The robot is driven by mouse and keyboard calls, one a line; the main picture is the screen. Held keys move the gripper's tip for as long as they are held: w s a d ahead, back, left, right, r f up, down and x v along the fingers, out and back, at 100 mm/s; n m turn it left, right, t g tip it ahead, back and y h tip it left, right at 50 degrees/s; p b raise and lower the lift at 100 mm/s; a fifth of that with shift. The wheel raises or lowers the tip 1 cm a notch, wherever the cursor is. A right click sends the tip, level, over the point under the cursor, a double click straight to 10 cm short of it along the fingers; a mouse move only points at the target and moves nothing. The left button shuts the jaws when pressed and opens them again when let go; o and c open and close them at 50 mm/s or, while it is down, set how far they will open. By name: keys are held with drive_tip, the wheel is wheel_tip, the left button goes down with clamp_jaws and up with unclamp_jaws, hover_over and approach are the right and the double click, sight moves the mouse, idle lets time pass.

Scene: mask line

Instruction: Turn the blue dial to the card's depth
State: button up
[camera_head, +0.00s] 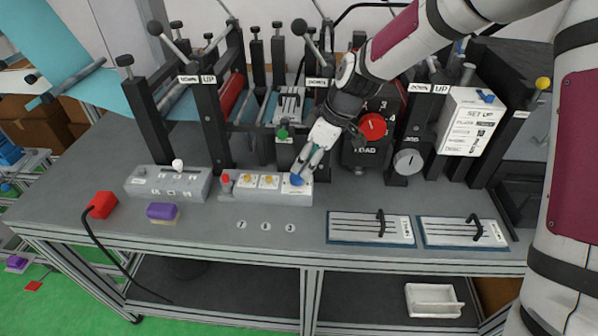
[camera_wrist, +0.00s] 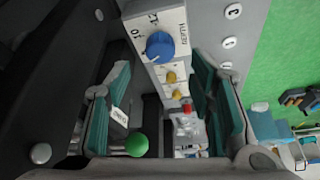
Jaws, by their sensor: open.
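The blue dial (camera_wrist: 160,46) sits on a white panel labelled DEPTH, with 10 and 12 readable beside it in the wrist view. In the head view the dial (camera_head: 297,181) is at the right end of the front control box (camera_head: 245,194). My gripper (camera_head: 309,162) is just above and behind it. In the wrist view my gripper (camera_wrist: 162,78) has its fingers apart, with the dial beyond the tips and nothing held. The white SET UP card (camera_head: 470,122) stands at the right; its lines are too small to read.
Yellow buttons (camera_head: 268,181) and a red button (camera_head: 225,179) share the box. A green knob (camera_wrist: 137,145) is close to my left finger in the wrist view. Black posts with levers and a red dial (camera_head: 373,126) stand behind. Handled plates (camera_head: 345,229) lie at front right.

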sight(297, 176)
drive_tip(key=x, duration=0.5)
drive_tip(key=shift+a+f, duration=0.1)
drive_tip(key=shift+f, duration=0.3)
drive_tip(key=c, duration=1.2)
